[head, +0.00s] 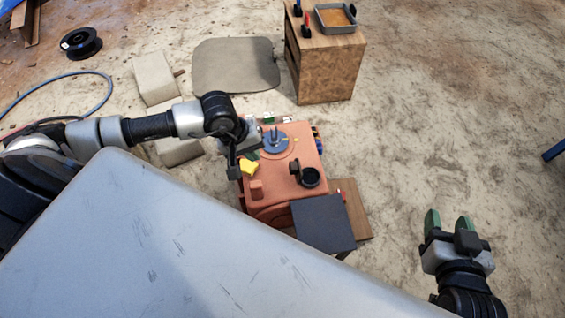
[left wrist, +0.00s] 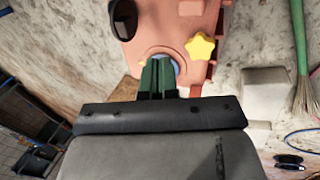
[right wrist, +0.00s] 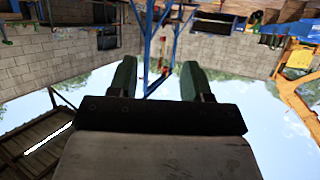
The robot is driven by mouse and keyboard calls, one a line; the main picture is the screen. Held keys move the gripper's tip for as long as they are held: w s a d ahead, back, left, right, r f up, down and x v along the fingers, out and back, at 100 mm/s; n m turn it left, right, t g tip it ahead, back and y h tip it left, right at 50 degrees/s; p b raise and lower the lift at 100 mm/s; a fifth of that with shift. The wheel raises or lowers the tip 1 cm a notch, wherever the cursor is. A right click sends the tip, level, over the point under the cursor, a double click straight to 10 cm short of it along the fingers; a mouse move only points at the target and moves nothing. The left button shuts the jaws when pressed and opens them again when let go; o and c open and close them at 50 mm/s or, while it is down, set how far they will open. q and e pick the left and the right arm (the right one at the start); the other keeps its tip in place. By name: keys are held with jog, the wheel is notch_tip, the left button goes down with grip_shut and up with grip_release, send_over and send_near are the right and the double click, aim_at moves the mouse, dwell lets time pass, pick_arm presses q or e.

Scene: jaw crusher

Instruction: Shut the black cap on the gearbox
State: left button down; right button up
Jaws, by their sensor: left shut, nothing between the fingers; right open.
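The orange gearbox (head: 284,192) stands in the middle of the head view. On its top is a round black filler neck (head: 310,178) with a dark opening, and a small black part, seemingly the raised cap (head: 295,168), stands beside it. The left wrist view shows a dark oval black part (left wrist: 124,20) on the gearbox (left wrist: 165,25); I cannot tell whether it is cap or neck. My left gripper (head: 252,154) is shut and empty over the gearbox's left side, apart from the black parts; its green fingers (left wrist: 157,78) point towards the gearbox. My right gripper (head: 448,222) is open, empty, away to the right.
A yellow star knob (head: 249,167) and a blue disc (head: 273,143) sit on the gearbox near my left gripper. A dark panel (head: 323,222) is at its front right. A wooden cabinet (head: 328,70) with a tray (head: 337,18) stands behind. Floor on the right is clear.

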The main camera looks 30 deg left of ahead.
aim_at(294, 171)
pick_arm(q)
jog(key=w+d+f+b, duration=0.3)
jog(key=d+f, duration=0.3)
jog(key=f, duration=0.3)
jog(key=shift+w+f+b, duration=0.3)
jog(key=shift+w+b, duration=0.05)
jog(key=shift+w, duration=0.35)
pick_arm(e)
notch_tip(294, 171, up, 11)
jog(key=a+t+y, duration=0.2)
jog(key=t+y, duration=0.1)
jog(key=t, duration=0.7)
jog(key=shift+f+n, duration=0.15)
jog(key=shift+n, duration=0.15)
pick_arm(q)
jog(key=shift+a, duration=0.15)
pick_arm(e)
jog(key=shift+w, duration=0.1)
